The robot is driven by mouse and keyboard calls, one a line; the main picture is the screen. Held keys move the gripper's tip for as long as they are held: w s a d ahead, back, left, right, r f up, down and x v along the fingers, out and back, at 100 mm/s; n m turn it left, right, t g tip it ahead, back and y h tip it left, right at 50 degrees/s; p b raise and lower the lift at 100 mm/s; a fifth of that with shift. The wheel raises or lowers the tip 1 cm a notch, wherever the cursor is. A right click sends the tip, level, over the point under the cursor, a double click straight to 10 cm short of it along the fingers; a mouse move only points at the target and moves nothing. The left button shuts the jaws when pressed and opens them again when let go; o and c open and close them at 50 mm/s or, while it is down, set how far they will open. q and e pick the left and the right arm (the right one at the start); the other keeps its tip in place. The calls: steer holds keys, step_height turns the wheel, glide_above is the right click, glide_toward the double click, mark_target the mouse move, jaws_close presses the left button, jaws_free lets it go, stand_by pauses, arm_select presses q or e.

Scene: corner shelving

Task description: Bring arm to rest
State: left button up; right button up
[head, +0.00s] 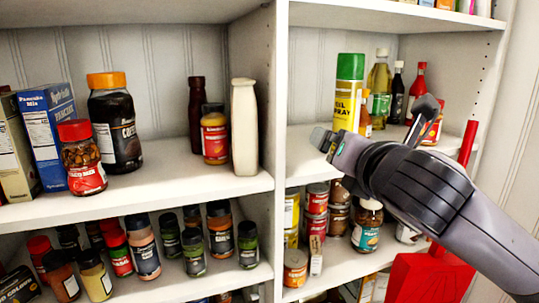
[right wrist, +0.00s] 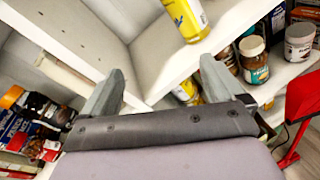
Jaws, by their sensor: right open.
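My right gripper (head: 374,122) reaches in from the right in the head view, in front of the right-hand shelf bay. Its two fingers are spread wide. In the right wrist view the right gripper (right wrist: 163,75) has nothing between its fingers, with shelf boards behind. A yellow and green oil spray can (head: 348,90) stands on the shelf behind the gripper in the head view. It shows as a yellow can (right wrist: 187,18) beyond the fingers in the right wrist view. My left gripper is in neither view.
The vertical divider (head: 280,130) separates the two bays. A cream bottle (head: 244,128), red-lidded nut jar (head: 81,158) and coffee jar (head: 114,125) stand on the left shelf. Cans and jars fill the lower shelves. A red object (head: 428,277) is below my right arm.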

steer(key=s+f+m+g+y, duration=0.2)
steer(key=f+m, duration=0.6)
steer(key=f, duration=0.7)
steer(key=s+f+m+g+y, duration=0.1)
steer(key=s+f+m+g, duration=0.1)
steer(key=f+m, duration=0.95)
steer(key=s+d+f+m+g+h, duration=0.1)
steer(key=s+d+f+m, duration=0.3)
steer(key=s+f, duration=0.6)
steer(key=s+d+f+m+g+h, duration=0.1)
steer(key=s+d+f+m, duration=0.3)
steer(key=s+f, duration=0.6)
step_height(320, 180, down, 4)
steer(key=shift+s+r+m+h, duration=0.1)
steer(key=shift+s+m+h, duration=0.15)
steer(key=shift+m, duration=0.9)
